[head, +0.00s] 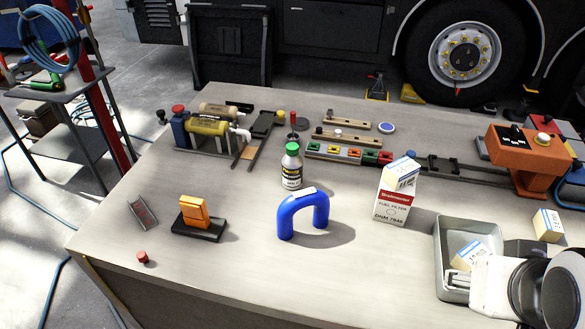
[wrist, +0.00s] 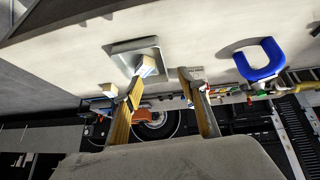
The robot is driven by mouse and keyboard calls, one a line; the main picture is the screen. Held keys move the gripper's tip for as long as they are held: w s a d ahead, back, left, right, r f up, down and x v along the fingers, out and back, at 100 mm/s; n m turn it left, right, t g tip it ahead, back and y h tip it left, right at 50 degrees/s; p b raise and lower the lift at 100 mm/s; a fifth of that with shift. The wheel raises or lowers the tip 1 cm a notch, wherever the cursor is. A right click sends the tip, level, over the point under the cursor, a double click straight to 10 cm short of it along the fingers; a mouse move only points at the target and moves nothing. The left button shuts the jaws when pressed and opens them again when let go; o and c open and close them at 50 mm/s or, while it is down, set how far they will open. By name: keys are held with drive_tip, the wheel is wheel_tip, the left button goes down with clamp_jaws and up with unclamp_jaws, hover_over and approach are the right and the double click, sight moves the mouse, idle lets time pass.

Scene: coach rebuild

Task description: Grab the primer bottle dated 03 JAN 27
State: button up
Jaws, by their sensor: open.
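A bottle with a green cap (head: 291,167) stands upright near the middle of the workbench in the head view. It has a pale top and a dark label with small print at the bottom; I cannot read a full date on it.
A blue bent hose (head: 303,211) stands in front of the bottle. A white and red fuel filter box (head: 392,205) with a smaller box on top stands to its right. A grey tray (head: 439,262) holds a small box. An orange block (head: 194,207) sits at left.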

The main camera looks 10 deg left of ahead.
sight(296, 151)
drive_tip(key=w+d+r+t+h, duration=0.15)
drive_tip(key=w+r, duration=0.25)
drive_tip(key=w, duration=0.6)
drive_tip(key=w+a+r+n+t+y, duration=0.1)
drive_tip(key=w+a+n+t+y, duration=0.2)
drive_tip(key=w, duration=0.6)
drive_tip(key=w+a+r+n+t+y, duration=0.1)
drive_tip(key=w+a+r+n+t, duration=0.1)
drive_tip(key=w+a, duration=0.6)
drive_tip(key=w+a+f+n+g+y, duration=0.2)
drive_tip(key=w+a+f+n+y, duration=0.4)
drive_tip(key=a, duration=0.4)
drive_tip(key=s+a+f+n+g+y, duration=0.2)
drive_tip(key=s+a+f+g+y, duration=0.1)
drive_tip(key=a+f, duration=0.4)
drive_tip(key=a+g+y, duration=0.1)
drive_tip(key=a+g, duration=0.1)
drive_tip(key=a, duration=0.1)
drive_tip(key=shift+g, duration=0.35)
drive_tip(key=shift+w+f+y, duration=0.1)
drive_tip(key=shift+y, duration=0.15)
drive_tip(key=shift+x, duration=1.25)
drive_tip(key=shift+w, duration=0.1)
